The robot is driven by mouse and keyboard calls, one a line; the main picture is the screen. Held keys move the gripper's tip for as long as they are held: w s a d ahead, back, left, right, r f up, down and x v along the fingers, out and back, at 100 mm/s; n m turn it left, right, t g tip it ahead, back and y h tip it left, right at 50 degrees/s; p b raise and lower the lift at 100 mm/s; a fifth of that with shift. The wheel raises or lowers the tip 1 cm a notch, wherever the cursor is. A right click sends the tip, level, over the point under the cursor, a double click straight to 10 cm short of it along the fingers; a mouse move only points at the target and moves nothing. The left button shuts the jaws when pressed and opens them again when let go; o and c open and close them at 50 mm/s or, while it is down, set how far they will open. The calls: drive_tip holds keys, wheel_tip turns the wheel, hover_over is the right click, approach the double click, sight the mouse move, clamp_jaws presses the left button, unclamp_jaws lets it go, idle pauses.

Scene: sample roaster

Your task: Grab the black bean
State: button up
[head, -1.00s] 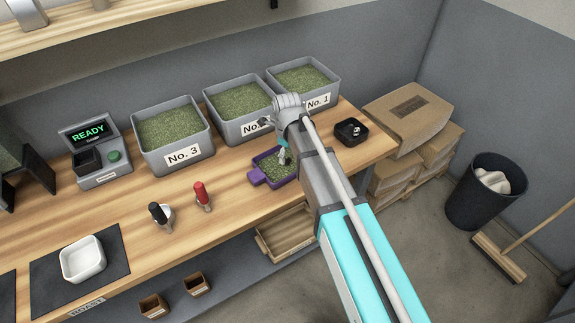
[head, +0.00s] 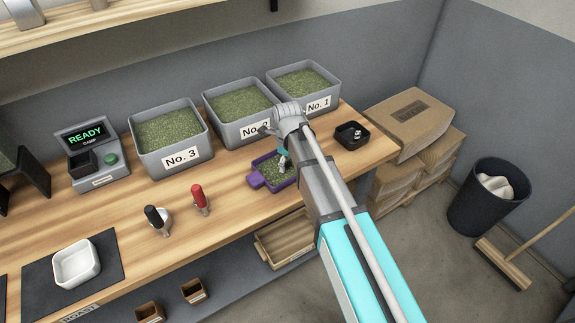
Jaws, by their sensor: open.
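The purple tray (head: 257,181) holds green beans and sits on the wooden counter in front of the bins. My gripper (head: 282,163) is open and points down over the tray's beans, near its middle. The arm covers the tray's right side. No black bean can be made out among the green ones; at this size it is too small to tell or hidden.
Grey bins labelled No. 3 (head: 181,159), No. 2 and No. 1 (head: 319,105) stand behind the tray. A READY machine (head: 97,180), black-handled and red-handled tools (head: 200,197) and a white bowl (head: 77,264) are to the left. Counter between tools and tray is clear.

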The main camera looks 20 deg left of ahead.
sight(288, 164)
drive_tip(key=c, duration=0.8)
drive_tip(key=shift+r, duration=0.15)
wheel_tip(288, 164, up, 3)
drive_tip(key=p, duration=0.3)
drive_tip(key=s+d+r+p, duration=0.2)
drive_tip(key=s+r+p, duration=0.1)
drive_tip(key=s+d+r+p, duration=0.3)
drive_tip(key=s, duration=0.1)
drive_tip(key=s+d+r+p, duration=0.3)
drive_tip(key=s+p, duration=0.1)
drive_tip(key=shift+s+r, duration=0.25)
drive_tip(key=shift+r, duration=0.1)
idle(0.4)
